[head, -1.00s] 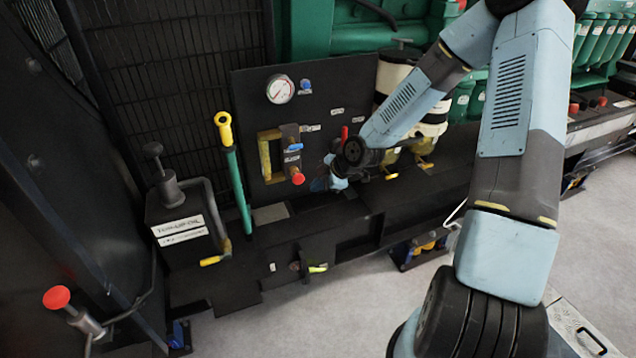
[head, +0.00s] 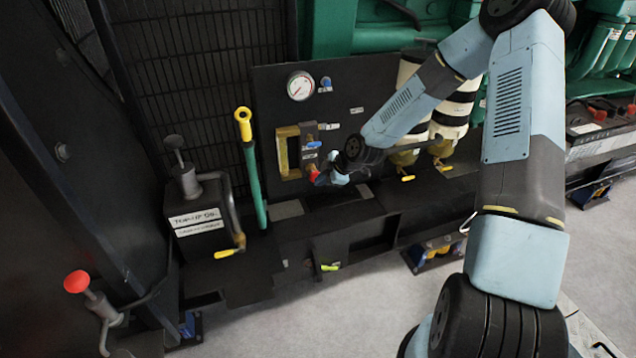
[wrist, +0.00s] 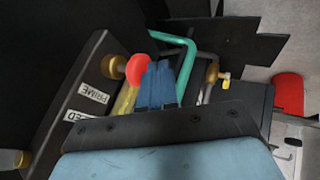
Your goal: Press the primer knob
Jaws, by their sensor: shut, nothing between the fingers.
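The red primer knob (head: 312,171) sticks out from the black panel, below the blue valve handle, and my gripper partly covers it in the head view. In the wrist view the round red knob (wrist: 137,68) is on a brass stem beside a PRIME label (wrist: 92,92). My gripper (head: 320,180) is at the knob's right side in the head view. In the wrist view my gripper (wrist: 158,68) is shut and empty, its blue fingertips just right of the knob. I cannot tell whether they touch it.
A gauge (head: 300,86) sits high on the panel. A green lever with a yellow grip (head: 243,122) stands left of the panel. A black pump box (head: 199,219) is further left, and another red knob (head: 77,281) is at lower left. Filters (head: 452,108) stand to the right.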

